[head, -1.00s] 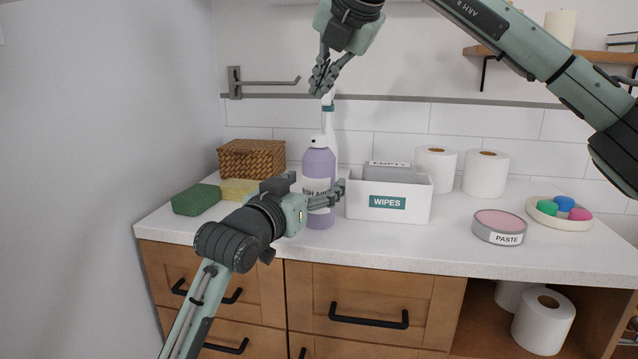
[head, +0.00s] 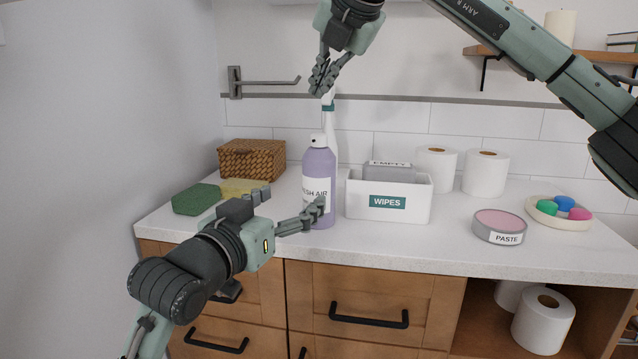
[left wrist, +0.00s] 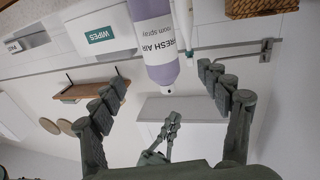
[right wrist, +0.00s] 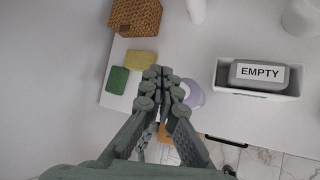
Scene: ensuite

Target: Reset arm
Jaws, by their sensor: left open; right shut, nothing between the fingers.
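My left gripper (head: 294,205) is open in front of the counter, just before the purple air-freshener bottle (head: 318,170). In the left wrist view the bottle (left wrist: 155,40) stands beyond the spread fingers, with nothing between them; the bottle remains upright on the counter.
A white wipes box (head: 420,207), a pink paste tin (head: 499,224) and toilet rolls (head: 486,174) stand to the right on the counter (head: 400,250). Sponges (head: 196,199) and a wicker basket (head: 251,160) are at left. A wall rail (head: 265,82) is near my right gripper.

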